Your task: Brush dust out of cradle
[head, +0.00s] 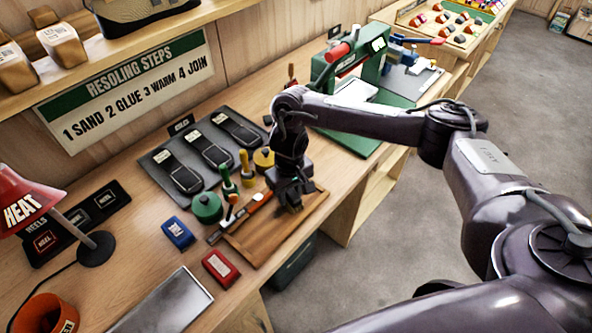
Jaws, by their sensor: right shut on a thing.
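My right gripper (294,204) reaches down over the right end of a brown wooden board (262,244) at the bench's front edge. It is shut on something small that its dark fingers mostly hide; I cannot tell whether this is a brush. A tool with an orange and dark body (258,203) lies slanted across the board's back left side, left of the gripper. I cannot make out which thing is the cradle, and no dust can be made out. My left gripper is not in view.
Left of the board are a blue box (178,233), a red box (220,268) and a green round pot (207,207). A dark mat (152,164) with black sole pieces lies behind. A green press (345,72) stands further right. A red lamp (28,196) is at left.

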